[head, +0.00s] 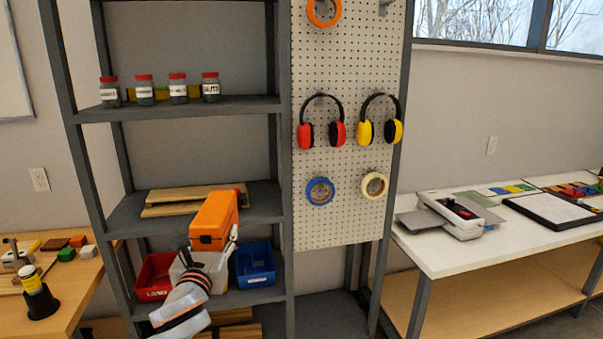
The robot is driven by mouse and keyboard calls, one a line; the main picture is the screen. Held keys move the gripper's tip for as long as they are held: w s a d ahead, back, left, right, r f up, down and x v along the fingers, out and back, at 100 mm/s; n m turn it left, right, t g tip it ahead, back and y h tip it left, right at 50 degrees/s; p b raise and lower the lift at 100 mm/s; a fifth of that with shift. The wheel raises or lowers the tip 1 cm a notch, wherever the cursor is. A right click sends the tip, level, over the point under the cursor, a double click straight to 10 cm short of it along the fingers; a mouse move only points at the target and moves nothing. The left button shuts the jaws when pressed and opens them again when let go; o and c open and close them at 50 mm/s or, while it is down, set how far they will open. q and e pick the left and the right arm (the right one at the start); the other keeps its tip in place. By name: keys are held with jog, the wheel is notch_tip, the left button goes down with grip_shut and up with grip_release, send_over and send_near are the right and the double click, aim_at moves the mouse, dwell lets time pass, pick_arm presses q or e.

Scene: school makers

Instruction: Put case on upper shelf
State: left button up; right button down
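The orange case (214,221) is held up in front of the middle shelf (262,203) of the grey rack. My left gripper (208,246) comes up from below, with one finger at each side of the case's near end. It is shut on the case. The case hides part of the middle shelf and the boards on it. The upper shelf (248,104) carries several red-lidded jars (144,90) on its left part; its right part is bare. My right gripper is not in view.
Wooden boards (165,197) lie on the middle shelf. Red (153,279), whitish and blue (255,265) bins stand on the shelf below. A pegboard (342,225) with ear muffs and tape rolls adjoins the rack at right. Tables stand on both sides.

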pick_arm(q)
jog(key=s+a+f, duration=0.2)
jog(key=s+f, duration=0.3)
jog(key=s, duration=0.7)
jog(key=s+a+f, duration=0.2)
jog(key=s+f, duration=0.3)
jog(key=s, duration=0.7)
jog(key=shift+f+h, duration=0.15)
jog(key=shift+h, duration=0.15)
jog(key=shift+s+a, duration=0.1)
jog(key=shift+a, duration=0.05)
